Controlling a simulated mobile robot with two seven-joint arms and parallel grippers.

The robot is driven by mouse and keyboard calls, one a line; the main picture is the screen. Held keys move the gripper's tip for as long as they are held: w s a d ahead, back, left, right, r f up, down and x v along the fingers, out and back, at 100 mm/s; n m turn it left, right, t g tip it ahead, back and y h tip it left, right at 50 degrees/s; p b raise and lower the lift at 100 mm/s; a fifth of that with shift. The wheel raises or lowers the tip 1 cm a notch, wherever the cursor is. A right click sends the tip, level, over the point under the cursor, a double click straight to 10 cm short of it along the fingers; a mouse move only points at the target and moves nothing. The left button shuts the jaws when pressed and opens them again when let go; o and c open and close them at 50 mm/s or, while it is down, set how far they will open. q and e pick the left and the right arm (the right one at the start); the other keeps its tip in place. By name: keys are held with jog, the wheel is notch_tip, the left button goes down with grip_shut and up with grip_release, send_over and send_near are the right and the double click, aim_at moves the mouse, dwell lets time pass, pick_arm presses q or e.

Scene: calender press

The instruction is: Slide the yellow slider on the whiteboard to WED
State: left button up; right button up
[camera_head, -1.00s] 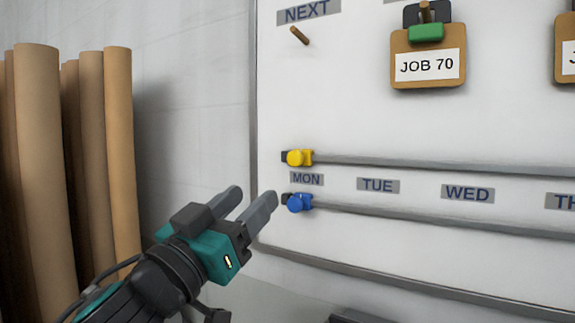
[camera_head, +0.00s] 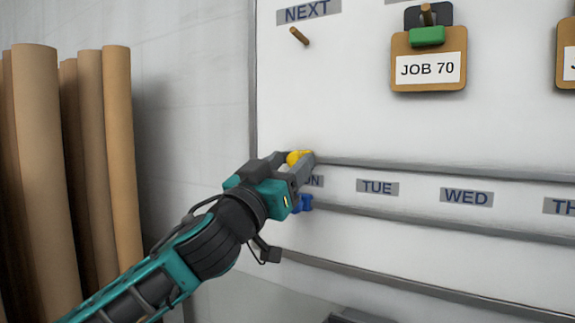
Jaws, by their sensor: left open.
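The yellow slider (camera_head: 298,157) is at the left end of the upper grey rail (camera_head: 420,168) on the whiteboard (camera_head: 360,110), above the MON label (camera_head: 316,181). My left gripper (camera_head: 294,160) is open at the yellow slider, with a finger on either side of it in the picture. I cannot tell whether the fingers touch it. The gripper partly covers the slider and the MON label. The WED label (camera_head: 466,196) is farther right below the upper rail, past the TUE label (camera_head: 377,187). My right gripper is not in view.
A blue slider (camera_head: 303,203) sits on the lower rail (camera_head: 430,219) just below my left gripper, partly hidden. A JOB 70 card (camera_head: 429,71) hangs above, right of an empty peg (camera_head: 299,36). Brown rolls (camera_head: 105,150) stand at the left. The upper rail is clear rightward.

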pick_arm(q)
grip_shut()
dwell(0.4)
